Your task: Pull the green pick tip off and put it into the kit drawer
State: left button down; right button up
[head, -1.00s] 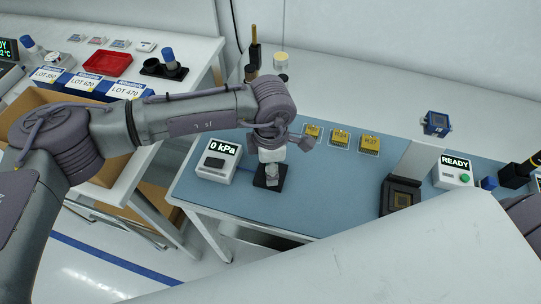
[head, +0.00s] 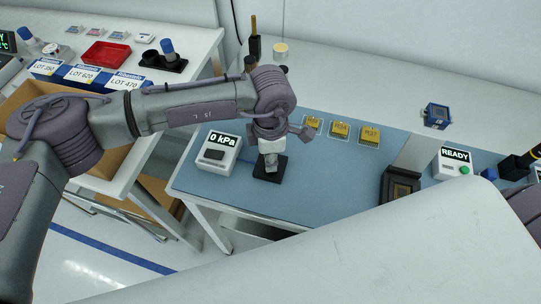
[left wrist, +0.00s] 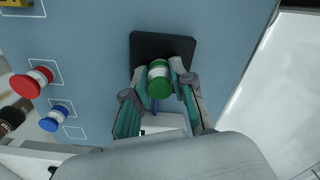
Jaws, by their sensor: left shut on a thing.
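The green pick tip (left wrist: 158,78) shows in the left wrist view, a green cylinder with a pale band. My left gripper (left wrist: 159,71) is shut on it, with one finger on each side. Behind the tip in that view lies a black square pad (left wrist: 148,43). In the head view my left gripper (head: 270,163) points down over the same black pad (head: 272,178), and the green tip is hidden there. I cannot tell whether the tip touches the pad. I cannot make out the kit drawer. My right gripper is out of view.
A red tip (left wrist: 32,82) and a blue tip (left wrist: 55,118) stand on the blue mat (left wrist: 95,60). A 0 kPa box (head: 217,153) stands close left of the gripper. Yellow blocks (head: 340,131) sit to its right. The mat's front middle is clear.

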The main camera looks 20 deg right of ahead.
pick_arm(q)
jog(key=shift+r, duration=0.55)
dwell(0.4)
jog(key=shift+r, duration=0.9)
jog(key=shift+a, duration=0.1)
